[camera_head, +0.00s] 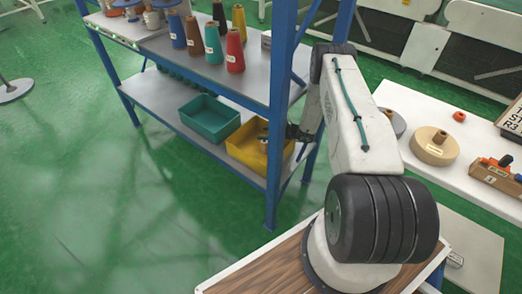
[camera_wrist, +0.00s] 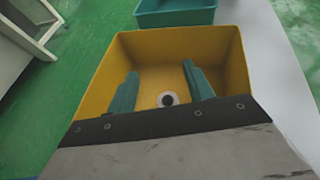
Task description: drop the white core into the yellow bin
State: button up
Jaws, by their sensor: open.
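The yellow bin (camera_head: 250,158) stands on the lower shelf beside the blue post, and it fills the middle of the wrist view (camera_wrist: 230,60). My gripper (camera_wrist: 160,70) is open, with its two green fingers spread over the bin's opening. The white core (camera_wrist: 168,99) shows end-on with a dark hole, low between the fingers and within the bin's outline. It looks free of both fingers; I cannot tell whether it touches the bin's floor. In the head view my gripper (camera_head: 296,132) is at the bin's right side, partly hidden by the post.
A teal bin (camera_head: 210,118) sits just left of the yellow one. The blue post (camera_head: 278,150) stands close to my arm. Yarn cones (camera_head: 214,44) line the upper shelf (camera_head: 160,42). A white table (camera_head: 405,100) at right holds a tan spool (camera_head: 435,150).

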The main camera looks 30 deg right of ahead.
jog(key=v, duration=0.7)
jog(key=shift+s, duration=0.1)
